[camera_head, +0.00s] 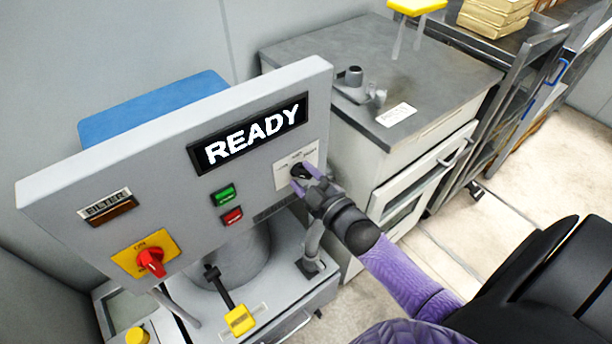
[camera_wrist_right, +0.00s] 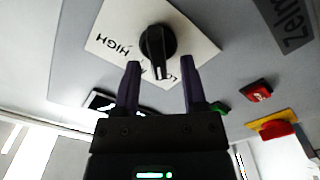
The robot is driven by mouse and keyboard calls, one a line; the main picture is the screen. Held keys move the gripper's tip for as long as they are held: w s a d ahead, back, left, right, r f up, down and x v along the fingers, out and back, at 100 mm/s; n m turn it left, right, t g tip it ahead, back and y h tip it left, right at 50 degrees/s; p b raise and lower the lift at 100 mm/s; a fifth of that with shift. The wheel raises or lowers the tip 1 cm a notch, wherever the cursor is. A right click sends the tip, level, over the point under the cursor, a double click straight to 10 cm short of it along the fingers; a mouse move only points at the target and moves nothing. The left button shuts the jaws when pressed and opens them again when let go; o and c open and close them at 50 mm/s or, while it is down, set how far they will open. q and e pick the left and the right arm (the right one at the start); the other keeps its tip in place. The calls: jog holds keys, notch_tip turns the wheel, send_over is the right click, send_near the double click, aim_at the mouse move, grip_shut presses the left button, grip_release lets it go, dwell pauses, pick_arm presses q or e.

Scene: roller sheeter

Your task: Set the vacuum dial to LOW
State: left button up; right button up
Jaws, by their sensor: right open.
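The vacuum dial (camera_head: 299,170) is a black knob on a white label plate (camera_head: 281,178) at the right side of the grey control panel. In the right wrist view the dial (camera_wrist_right: 157,45) shows close up and the word HIGH is readable on its plate; another word, beginning with L, is partly hidden by the knob and a finger. The knob's grip bar points down in that view. My right gripper (camera_head: 303,184) is open at the dial, its two purple fingers either side of the knob's lower end in the wrist view (camera_wrist_right: 160,67). Contact cannot be told. My left gripper is out of view.
The panel has a READY display (camera_head: 250,133), a green button (camera_head: 223,195), a red button (camera_head: 232,217) and a red switch (camera_head: 150,261) on yellow. A yellow-ended lever (camera_head: 239,319) is below. A grey-topped cabinet (camera_head: 440,75) stands right of the panel.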

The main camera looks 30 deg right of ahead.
jog(key=s+p, duration=0.1)
jog(key=s, duration=0.9)
jog(key=shift+d+p, duration=0.35)
jog(key=shift+p, duration=0.05)
jog(key=s+a+f+m+g+h, duration=0.15)
jog(key=s+f+g, duration=0.25)
jog(key=f, duration=0.4)
jog(key=s+f+m+g, duration=0.3)
jog(key=f, duration=0.6)
jog(key=s+a+f+m+g, duration=0.1)
jog(key=s+f+g, duration=0.4)
jog(key=s, duration=0.5)
jog(key=s+a+f+m+g, duration=0.2)
jog(key=s+a+f+g, duration=0.2)
jog(key=s, duration=0.7)
notch_tip(320, 180, down, 3)
jog(key=shift+r+g, duration=0.1)
jog(key=shift+g, duration=0.6)
